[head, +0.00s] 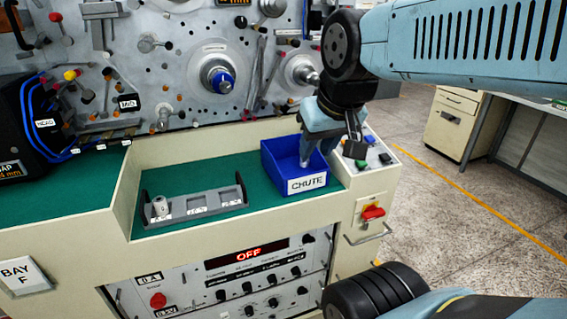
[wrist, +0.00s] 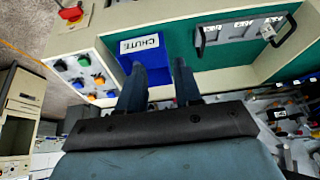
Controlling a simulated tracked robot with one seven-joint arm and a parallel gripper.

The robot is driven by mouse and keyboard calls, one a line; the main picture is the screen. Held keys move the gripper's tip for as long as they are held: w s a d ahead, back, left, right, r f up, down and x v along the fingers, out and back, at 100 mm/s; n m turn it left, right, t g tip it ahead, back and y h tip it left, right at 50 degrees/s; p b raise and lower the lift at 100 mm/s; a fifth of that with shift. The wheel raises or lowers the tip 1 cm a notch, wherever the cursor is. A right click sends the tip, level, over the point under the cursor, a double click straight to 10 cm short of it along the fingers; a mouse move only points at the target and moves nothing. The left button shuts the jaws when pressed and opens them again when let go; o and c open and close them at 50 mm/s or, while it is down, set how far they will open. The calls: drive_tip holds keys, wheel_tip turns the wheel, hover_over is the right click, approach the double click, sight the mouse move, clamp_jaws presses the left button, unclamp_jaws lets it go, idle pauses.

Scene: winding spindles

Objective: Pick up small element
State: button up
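A small pale cylindrical element (head: 160,206) stands at the left end of a grey rack (head: 208,201) with white labels. In the wrist view the element (wrist: 267,33) shows at the upper right, in the rack (wrist: 232,32). My gripper (head: 305,160) is over the blue bin marked CHUTE (head: 309,184), to the right of the rack and apart from the element. In the wrist view the two fingers of my gripper (wrist: 158,66) stand apart with nothing visible between them. The bin (wrist: 146,50) lies beyond the fingertips. Part of the bin's inside is hidden by my gripper in the head view.
The rack and bin sit on a green recessed surface (head: 228,219) with raised cream edges. A panel with knobs and spindles (head: 215,80) rises behind. Push buttons (head: 361,163) and a red switch (head: 373,212) are at the right. Green surface is clear between rack and bin.

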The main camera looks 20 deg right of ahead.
drive_tip(key=w, duration=0.1)
drive_tip(key=g, duration=0.6)
hover_over(271, 177)
wheel_tip(271, 177, down, 12)
drive_tip(key=shift+w+d+f, duration=0.1)
drive_tip(key=shift+w+f, duration=0.1)
drive_tip(key=shift+f, duration=1.25)
drive_tip(key=shift+w+f, duration=0.15)
drive_tip(key=shift+f, duration=1.3)
drive_tip(key=shift+c, duration=0.2)
clamp_jaws()
